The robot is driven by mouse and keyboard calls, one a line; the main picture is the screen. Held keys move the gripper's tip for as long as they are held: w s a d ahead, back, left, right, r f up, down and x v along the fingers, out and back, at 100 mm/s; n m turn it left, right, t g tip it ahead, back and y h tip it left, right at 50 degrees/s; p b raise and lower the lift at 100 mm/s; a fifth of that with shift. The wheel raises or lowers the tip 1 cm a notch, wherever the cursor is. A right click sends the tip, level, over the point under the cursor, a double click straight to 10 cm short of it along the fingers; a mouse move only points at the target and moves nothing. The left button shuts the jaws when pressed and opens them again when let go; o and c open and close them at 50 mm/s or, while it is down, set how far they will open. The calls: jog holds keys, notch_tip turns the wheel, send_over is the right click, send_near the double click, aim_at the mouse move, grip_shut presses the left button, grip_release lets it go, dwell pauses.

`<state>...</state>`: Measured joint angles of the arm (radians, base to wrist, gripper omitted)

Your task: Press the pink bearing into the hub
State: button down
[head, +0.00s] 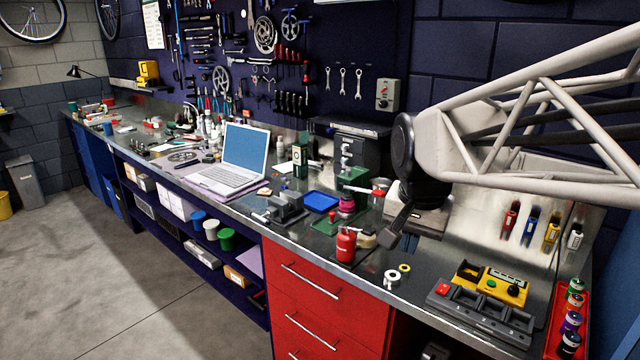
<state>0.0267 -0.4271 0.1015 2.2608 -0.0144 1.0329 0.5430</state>
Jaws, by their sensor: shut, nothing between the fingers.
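A small pink round piece (347,204), which looks like the pink bearing, shows beside a green press-like tool (354,181) at the middle of the bench. Whether it sits on or in a hub is too small to tell. A silver ring-shaped part (392,278) with a dark hole lies near the bench's front edge; I cannot tell if it is the hub. My gripper (390,240) points down over the bench, shut and empty, to the right of the pink piece and apart from it. It hangs behind the silver part, close to a red can.
The red can (346,244) stands near the front edge. A yellow ring (404,268) lies beside the silver part. A blue tray (321,201), vise (286,209) and laptop (234,165) are left.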

jog(key=w+d+r+m, duration=0.1)
jog(key=w+r+m, duration=0.15)
jog(key=w, duration=0.35)
jog(key=w+r+m, duration=0.2)
jog(key=w+m, duration=0.1)
jog(key=w, duration=0.4)
jog(key=m+g, duration=0.2)
jog(key=m, duration=1.3)
send_over(379, 192)
jog(key=shift+w+a+f, duration=0.1)
jog(key=shift+w+f, duration=0.1)
jog(key=shift+f, duration=0.3)
jog(key=shift+w+a+f, duration=0.1)
jog(key=shift+w+f, duration=0.05)
jog(key=shift+f, duration=0.35)
notch_tip(379, 192, down, 14)
jog(key=shift+s+d+r, duration=0.1)
jog(key=shift+s+d, duration=0.05)
